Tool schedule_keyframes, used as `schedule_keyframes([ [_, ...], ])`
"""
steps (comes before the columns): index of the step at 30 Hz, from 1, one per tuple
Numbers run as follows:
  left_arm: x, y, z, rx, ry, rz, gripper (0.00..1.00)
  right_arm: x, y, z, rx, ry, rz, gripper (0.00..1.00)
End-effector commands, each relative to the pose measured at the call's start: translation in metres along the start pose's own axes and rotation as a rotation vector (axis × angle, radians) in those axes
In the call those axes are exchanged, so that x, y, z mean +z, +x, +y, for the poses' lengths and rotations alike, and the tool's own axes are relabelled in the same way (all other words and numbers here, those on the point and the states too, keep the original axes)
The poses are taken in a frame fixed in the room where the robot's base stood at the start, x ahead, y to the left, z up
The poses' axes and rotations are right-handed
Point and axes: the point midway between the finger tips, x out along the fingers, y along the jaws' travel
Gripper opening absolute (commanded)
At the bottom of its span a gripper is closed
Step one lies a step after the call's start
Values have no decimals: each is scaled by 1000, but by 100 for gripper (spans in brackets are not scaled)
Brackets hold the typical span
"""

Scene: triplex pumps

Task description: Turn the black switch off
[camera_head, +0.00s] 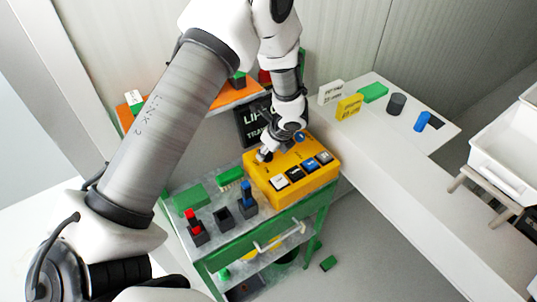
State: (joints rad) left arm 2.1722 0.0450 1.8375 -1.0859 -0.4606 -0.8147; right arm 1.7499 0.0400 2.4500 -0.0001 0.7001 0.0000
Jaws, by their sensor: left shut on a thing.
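A yellow control box (307,187) stands at the right end of the green-framed bench. Several square buttons in white, black and blue line its front top edge, and a round blue knob (300,137) shows at its back. My left gripper (265,155) reaches down to the back left of the box top and is shut on a small dark part there. The fingers and wrist hide most of this part, so its setting cannot be read. My right gripper is out of view.
Red, black and blue switch-like pieces (222,217) and green blocks (190,198) stand left of the box. A black sign (256,122) is behind it. A white counter (400,150) at right holds small blocks and a cylinder. My left arm crosses the left side.

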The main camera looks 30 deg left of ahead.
Motion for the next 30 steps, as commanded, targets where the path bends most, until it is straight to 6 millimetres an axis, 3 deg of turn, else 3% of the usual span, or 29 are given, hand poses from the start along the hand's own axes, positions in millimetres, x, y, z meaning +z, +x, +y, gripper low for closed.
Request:
schedule_keyframes([
  [9,0,2,1,-58,139,1,7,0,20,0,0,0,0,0],
  [26,0,0,1,-71,173,0,7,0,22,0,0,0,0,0],
  [27,0,0,1,-71,173,0,52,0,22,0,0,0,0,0],
  [30,0,0,1,-71,172,0,52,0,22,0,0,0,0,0],
])
